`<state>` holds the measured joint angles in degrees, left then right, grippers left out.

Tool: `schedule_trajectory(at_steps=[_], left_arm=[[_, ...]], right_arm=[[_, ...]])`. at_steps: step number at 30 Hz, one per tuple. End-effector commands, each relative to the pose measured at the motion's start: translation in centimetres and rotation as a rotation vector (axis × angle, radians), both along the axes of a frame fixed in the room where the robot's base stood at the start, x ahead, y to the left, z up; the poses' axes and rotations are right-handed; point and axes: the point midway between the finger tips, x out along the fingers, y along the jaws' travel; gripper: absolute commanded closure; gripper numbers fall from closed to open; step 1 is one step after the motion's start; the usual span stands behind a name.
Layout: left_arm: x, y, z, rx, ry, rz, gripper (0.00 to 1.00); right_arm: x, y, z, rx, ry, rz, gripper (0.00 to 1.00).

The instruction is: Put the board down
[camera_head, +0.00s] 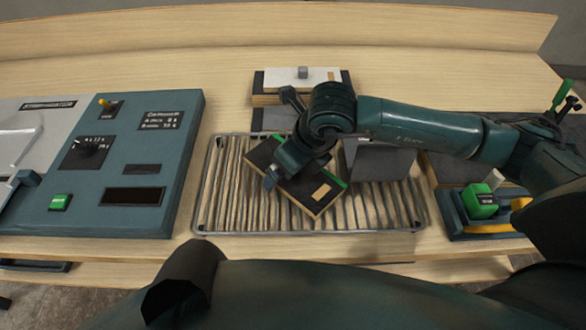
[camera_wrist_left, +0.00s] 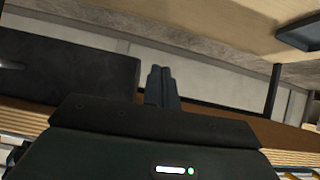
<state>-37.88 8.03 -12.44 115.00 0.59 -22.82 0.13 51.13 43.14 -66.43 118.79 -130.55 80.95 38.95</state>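The board (camera_head: 318,191) is a dark slab with wooden sides, green strips and a tan label. It sits diagonally over the slatted rack (camera_head: 372,208) in the middle of the head view. My right gripper (camera_head: 277,172), on the arm coming in from the right, spans the board's width, with one finger at its near edge. The other finger is hidden, but the gripper appears shut on the board. Whether the board touches the slats is unclear. My left gripper (camera_wrist_left: 163,86) shows in the left wrist view with its fingers together and nothing visible between them.
A teal console (camera_head: 120,205) with knobs and a green button stands left of the rack. Behind the rack is a block with a white top (camera_head: 300,78). A grey panel (camera_head: 378,160) stands beside the board. A blue tray (camera_head: 462,220) holding a green block (camera_head: 480,200) lies right.

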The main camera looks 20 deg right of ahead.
Motion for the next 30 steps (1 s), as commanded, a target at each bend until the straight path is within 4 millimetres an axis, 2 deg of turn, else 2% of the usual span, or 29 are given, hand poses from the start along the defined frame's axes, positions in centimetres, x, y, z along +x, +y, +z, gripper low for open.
schedule_trajectory(at_steps=[2, 19, 26, 30], left_arm=[[0.0, 0.0, 0.0, -0.001, -0.001, -0.001, 1.00], [0.0, -0.1, 0.2, 0.002, -0.005, -0.008, 1.00], [0.0, -0.1, 0.2, 0.001, -0.006, -0.009, 1.00], [0.0, -0.1, 0.0, 0.000, -0.007, -0.009, 1.00]], right_arm=[[0.0, 0.0, 0.0, 0.000, 0.000, 0.000, 0.05], [0.0, 0.0, 0.1, 0.001, -0.002, 0.000, 0.51], [0.0, 0.0, 0.3, 0.000, -0.002, 0.000, 0.51], [0.1, 0.0, 1.2, 0.002, -0.006, 0.000, 0.51]])
